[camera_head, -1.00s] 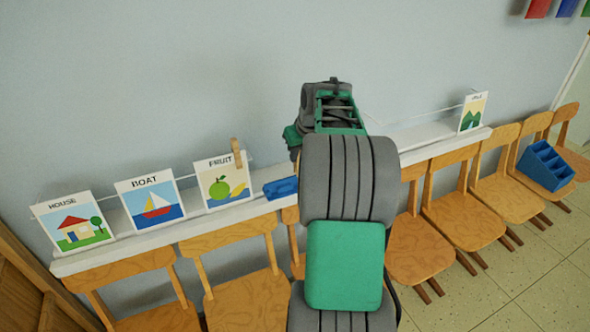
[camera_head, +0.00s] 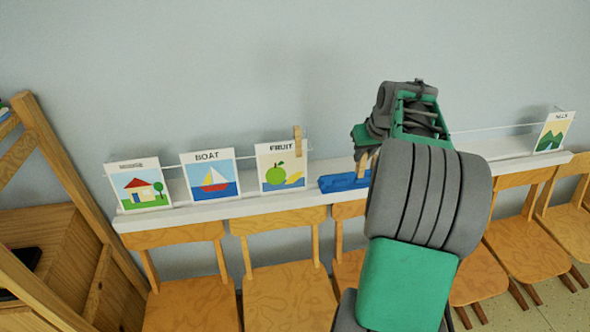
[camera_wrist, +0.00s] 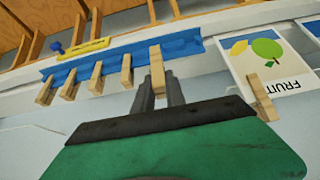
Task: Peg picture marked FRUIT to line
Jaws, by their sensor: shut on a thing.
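My gripper (camera_wrist: 158,88) is shut on another wooden peg (camera_wrist: 156,62), in front of the blue peg rack (camera_wrist: 120,60). I cannot tell whether this peg is clear of the rack.
More pegs (camera_wrist: 96,78) stand along the rack. BOAT (camera_head: 210,176) and HOUSE (camera_head: 140,186) cards are left of FRUIT; a mountain card (camera_head: 554,132) is far right. Chairs (camera_head: 285,270) line the ledge's front (camera_head: 235,208). A wooden shelf unit (camera_head: 50,150) is at the left.

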